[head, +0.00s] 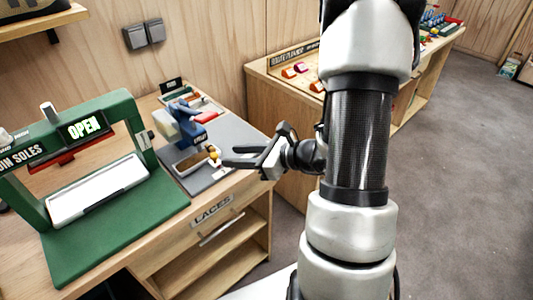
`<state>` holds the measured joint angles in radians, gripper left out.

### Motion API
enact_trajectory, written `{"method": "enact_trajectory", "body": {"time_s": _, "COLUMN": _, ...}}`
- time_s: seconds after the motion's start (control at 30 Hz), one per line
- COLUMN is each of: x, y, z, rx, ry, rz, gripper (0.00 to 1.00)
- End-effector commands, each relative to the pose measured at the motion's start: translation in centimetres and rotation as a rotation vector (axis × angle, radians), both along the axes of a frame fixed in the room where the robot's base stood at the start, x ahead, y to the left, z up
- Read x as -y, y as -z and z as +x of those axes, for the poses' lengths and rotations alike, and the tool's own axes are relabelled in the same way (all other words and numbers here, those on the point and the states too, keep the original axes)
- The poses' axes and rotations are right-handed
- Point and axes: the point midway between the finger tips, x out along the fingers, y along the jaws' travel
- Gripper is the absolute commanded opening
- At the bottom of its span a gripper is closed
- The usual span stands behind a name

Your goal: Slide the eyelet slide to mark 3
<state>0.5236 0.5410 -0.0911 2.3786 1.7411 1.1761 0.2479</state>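A blue press-like device (182,126) with a grey-white upper part stands on the grey mat of the bench. A small dark label on it is too small to read surely. In front of it lies a low tray-like piece (190,163), with a small yellow knob (214,157) at its right end. I cannot tell surely which part is the eyelet slide, and no mark numbers are legible. My gripper (228,156) reaches in from the right, its fingers apart with a gap between them. Its tips are just right of the yellow knob; whether they touch it is unclear.
A green frame machine (112,220) with an OPEN sign fills the left of the bench. A red piece (206,117) lies behind the blue device. The bench front carries a LACES label (212,209). Another wooden bench (290,97) stands behind my arm. Grey floor (455,180) is free at right.

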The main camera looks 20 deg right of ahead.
Motion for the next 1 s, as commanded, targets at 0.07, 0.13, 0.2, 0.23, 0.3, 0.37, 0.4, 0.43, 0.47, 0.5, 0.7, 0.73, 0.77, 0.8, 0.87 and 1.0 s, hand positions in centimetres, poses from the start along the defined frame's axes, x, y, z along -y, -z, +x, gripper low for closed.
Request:
{"method": "enact_trajectory", "body": {"time_s": 0.07, "x": 1.4, "y": -0.9, "z": -1.4, "rx": 0.0, "ry": 0.006, "rz": -0.002, "gripper": 0.36}}
{"method": "enact_trajectory", "body": {"time_s": 0.13, "x": 2.4, "y": -1.6, "z": -2.6, "rx": 0.001, "ry": 0.006, "rz": -0.001, "gripper": 0.36}}
{"method": "enact_trajectory", "body": {"time_s": 0.2, "x": 3.4, "y": -2.2, "z": -3.8, "rx": 0.001, "ry": 0.005, "rz": -0.001, "gripper": 0.36}}
{"method": "enact_trajectory", "body": {"time_s": 0.23, "x": 3.7, "y": -2.5, "z": -4.2, "rx": 0.002, "ry": 0.004, "rz": -0.001, "gripper": 0.36}}
{"method": "enact_trajectory", "body": {"time_s": 0.3, "x": 4.6, "y": -2.9, "z": -5.2, "rx": -0.001, "ry": 0.003, "rz": -0.001, "gripper": 0.36}}
{"method": "enact_trajectory", "body": {"time_s": 0.37, "x": 5.1, "y": -3.3, "z": -5.9, "rx": 0.001, "ry": 0.002, "rz": 0.001, "gripper": 0.36}}
{"method": "enact_trajectory", "body": {"time_s": 0.4, "x": 5.5, "y": -3.5, "z": -6.3, "rx": 0.0, "ry": 0.002, "rz": -0.001, "gripper": 0.36}}
{"method": "enact_trajectory", "body": {"time_s": 0.43, "x": 5.6, "y": -3.6, "z": -6.5, "rx": 0.0, "ry": 0.001, "rz": 0.0, "gripper": 0.36}}
{"method": "enact_trajectory", "body": {"time_s": 0.47, "x": 5.8, "y": -3.7, "z": -6.8, "rx": 0.0, "ry": 0.0, "rz": 0.0, "gripper": 0.36}}
{"method": "enact_trajectory", "body": {"time_s": 0.5, "x": 6.0, "y": -3.8, "z": -7.0, "rx": 0.0, "ry": 0.0, "rz": 0.0, "gripper": 0.36}}
{"method": "enact_trajectory", "body": {"time_s": 0.7, "x": 6.3, "y": -4.0, "z": -7.5, "rx": -0.001, "ry": -0.002, "rz": 0.002, "gripper": 0.36}}
{"method": "enact_trajectory", "body": {"time_s": 0.73, "x": 6.3, "y": -4.0, "z": -7.5, "rx": -0.001, "ry": -0.002, "rz": 0.002, "gripper": 0.36}}
{"method": "enact_trajectory", "body": {"time_s": 0.77, "x": 6.3, "y": -4.0, "z": -7.5, "rx": -0.001, "ry": -0.002, "rz": 0.002, "gripper": 0.36}}
{"method": "enact_trajectory", "body": {"time_s": 0.8, "x": 6.3, "y": -4.0, "z": -7.5, "rx": -0.001, "ry": -0.002, "rz": 0.002, "gripper": 0.36}}
{"method": "enact_trajectory", "body": {"time_s": 0.87, "x": 6.3, "y": -4.0, "z": -7.5, "rx": -0.001, "ry": -0.002, "rz": 0.002, "gripper": 0.36}}
{"method": "enact_trajectory", "body": {"time_s": 1.0, "x": 6.3, "y": -4.0, "z": -7.5, "rx": -0.001, "ry": -0.002, "rz": 0.002, "gripper": 0.36}}
